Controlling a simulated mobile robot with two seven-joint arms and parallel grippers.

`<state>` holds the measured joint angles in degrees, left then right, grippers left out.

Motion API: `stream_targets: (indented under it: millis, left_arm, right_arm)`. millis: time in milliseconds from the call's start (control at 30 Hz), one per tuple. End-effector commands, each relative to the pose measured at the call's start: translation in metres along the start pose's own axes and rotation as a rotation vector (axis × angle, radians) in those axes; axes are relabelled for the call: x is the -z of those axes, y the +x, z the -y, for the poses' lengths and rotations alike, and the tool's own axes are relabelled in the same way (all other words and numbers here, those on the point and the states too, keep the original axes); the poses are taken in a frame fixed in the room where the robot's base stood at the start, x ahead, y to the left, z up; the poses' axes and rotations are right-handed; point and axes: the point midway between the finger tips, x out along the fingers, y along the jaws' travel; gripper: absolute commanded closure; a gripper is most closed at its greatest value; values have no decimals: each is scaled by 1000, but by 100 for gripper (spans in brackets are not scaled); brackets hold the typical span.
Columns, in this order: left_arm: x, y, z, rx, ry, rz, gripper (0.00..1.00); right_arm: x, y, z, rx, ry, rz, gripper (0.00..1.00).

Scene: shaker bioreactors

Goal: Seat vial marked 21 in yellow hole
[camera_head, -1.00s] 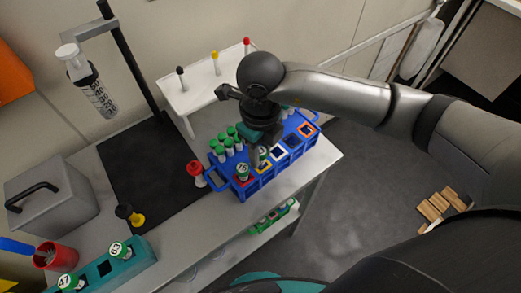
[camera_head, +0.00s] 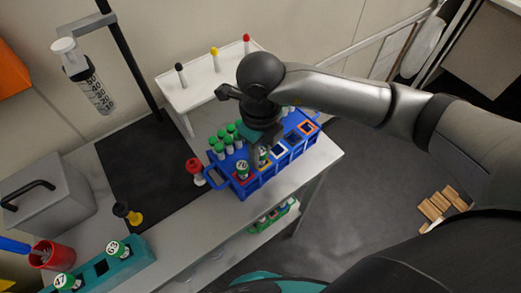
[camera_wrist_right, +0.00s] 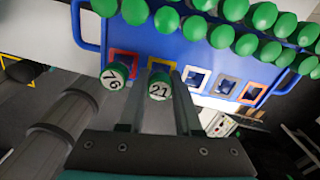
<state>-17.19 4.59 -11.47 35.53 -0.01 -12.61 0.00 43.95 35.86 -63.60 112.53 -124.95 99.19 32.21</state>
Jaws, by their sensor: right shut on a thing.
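The vial marked 21 (camera_wrist_right: 160,88) has a green cap and is between the fingers of my right gripper (camera_wrist_right: 159,100) in the right wrist view. The gripper is shut on it. The vial also shows below my right gripper (camera_head: 262,146) in the head view (camera_head: 264,156). The yellow-framed hole (camera_wrist_right: 159,63) is in the blue rack (camera_wrist_right: 95,42), right behind the vial's cap. The vial stands over or in this hole; its lower end is hidden, so I cannot tell how deep it sits. My left gripper is not in view.
The vial marked 76 (camera_wrist_right: 114,76) stands at the red-framed hole next to it. Several green-capped vials (camera_head: 222,142) fill the rack's back rows. A red-topped item (camera_head: 195,170) stands left of the rack.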

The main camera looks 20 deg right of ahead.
Motion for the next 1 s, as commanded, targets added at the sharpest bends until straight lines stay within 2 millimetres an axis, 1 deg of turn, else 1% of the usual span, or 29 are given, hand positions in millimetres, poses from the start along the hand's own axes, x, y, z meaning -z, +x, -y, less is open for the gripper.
stream_targets:
  millis: [133,167,400,467,700,800,867,967,1000]
  left_arm:
    - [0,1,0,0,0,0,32]
    - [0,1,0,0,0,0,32]
    - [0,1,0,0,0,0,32]
    - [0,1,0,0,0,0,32]
    - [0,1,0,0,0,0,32]
    - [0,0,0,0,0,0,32]
    - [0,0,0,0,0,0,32]
    - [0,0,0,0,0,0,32]
    - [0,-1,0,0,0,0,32]
  right_arm:
    - [0,1,0,0,0,0,100]
    - [0,0,0,0,0,0,65]
    - [0,0,0,0,0,0,38]
    - [0,0,0,0,0,0,32]
    - [0,1,-1,-1,-1,0,32]
    - [0,-3,-1,-1,-1,1,32]
    - [-1,-8,0,-1,-1,3,32]
    - [-1,-24,0,1,-2,5,32]
    - [-1,-32,0,1,-3,6,32]
